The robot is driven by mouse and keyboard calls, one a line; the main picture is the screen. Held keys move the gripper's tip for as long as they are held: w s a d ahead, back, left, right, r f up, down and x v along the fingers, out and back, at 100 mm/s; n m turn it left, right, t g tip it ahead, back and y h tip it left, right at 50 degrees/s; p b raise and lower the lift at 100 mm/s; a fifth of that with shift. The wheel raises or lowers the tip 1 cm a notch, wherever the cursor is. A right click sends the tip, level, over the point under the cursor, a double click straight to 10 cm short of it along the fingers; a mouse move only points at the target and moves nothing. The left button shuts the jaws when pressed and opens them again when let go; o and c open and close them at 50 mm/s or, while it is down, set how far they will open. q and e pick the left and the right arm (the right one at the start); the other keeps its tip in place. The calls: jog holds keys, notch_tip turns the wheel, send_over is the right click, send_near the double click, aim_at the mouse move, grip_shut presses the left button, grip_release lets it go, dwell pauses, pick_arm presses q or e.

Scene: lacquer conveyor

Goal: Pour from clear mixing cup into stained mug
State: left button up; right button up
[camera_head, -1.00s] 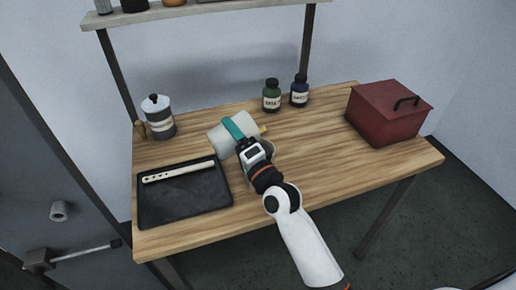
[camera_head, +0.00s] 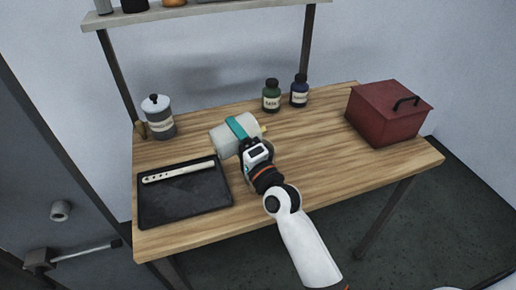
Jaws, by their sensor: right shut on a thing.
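My right gripper (camera_head: 241,132) is shut on a pale, translucent cylinder, which appears to be the clear mixing cup (camera_head: 224,141). The cup lies tilted well over on its side, with a teal finger across it. It is held above the middle of the table. I cannot make out any liquid. The stained mug cannot be clearly told apart; the cup and my right gripper hide part of the table there. A small yellow bit (camera_head: 264,129) shows just right of the cup. My left gripper is not in view.
A black tray (camera_head: 190,204) with a pale perforated strip (camera_head: 178,173) is at front left. A lidded white-and-grey canister (camera_head: 157,117) stands behind it. A red box (camera_head: 388,113) is at right. The right front tabletop is clear.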

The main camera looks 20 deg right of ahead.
jog(key=shift+s+m, duration=0.15)
jog(key=shift+m, duration=0.15)
jog(key=shift+w+d+f, duration=0.1)
jog(key=shift+w, duration=0.1)
jog(key=shift+s+m, duration=0.15)
jog(key=shift+m, duration=0.25)
